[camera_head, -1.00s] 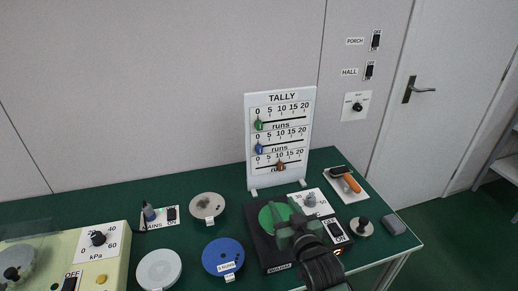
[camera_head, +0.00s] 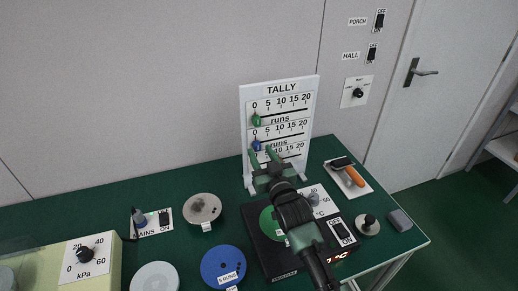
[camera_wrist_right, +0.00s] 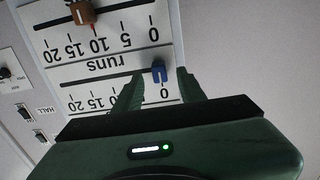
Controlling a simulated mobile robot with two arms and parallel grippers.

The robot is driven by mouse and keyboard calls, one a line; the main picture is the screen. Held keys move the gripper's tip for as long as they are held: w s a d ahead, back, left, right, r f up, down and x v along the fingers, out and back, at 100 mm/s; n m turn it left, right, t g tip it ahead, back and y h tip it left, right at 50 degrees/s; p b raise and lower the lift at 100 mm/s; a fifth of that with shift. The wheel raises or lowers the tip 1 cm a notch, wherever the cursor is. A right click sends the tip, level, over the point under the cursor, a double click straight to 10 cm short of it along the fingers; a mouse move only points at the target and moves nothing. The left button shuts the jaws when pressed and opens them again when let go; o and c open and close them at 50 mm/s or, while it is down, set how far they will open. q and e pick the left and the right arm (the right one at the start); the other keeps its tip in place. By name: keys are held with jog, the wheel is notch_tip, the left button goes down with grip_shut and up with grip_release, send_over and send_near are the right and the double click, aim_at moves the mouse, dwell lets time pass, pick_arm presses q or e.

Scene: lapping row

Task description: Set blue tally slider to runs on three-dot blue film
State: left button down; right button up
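The white tally board (camera_head: 245,172) stands upright on the green bench. Its blue slider (camera_head: 257,145) is at the 0 end of the middle scale. My right gripper (camera_head: 262,156) is open in front of the board. In the right wrist view the open fingers (camera_wrist_right: 159,88) stand on either side of the blue slider (camera_wrist_right: 158,74), with gaps visible beside it. My left gripper is out of view.
The green slider (camera_head: 256,119) is at 0 above; the brown slider (camera_wrist_right: 83,12) is near 10 on the lower scale. A black machine with a green disc (camera_head: 267,218) stands below my right arm. A grey disc (camera_head: 202,208) and white disc (camera_head: 155,278) lie left.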

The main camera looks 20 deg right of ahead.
jog(key=shift+w, duration=1)
grip_shut()
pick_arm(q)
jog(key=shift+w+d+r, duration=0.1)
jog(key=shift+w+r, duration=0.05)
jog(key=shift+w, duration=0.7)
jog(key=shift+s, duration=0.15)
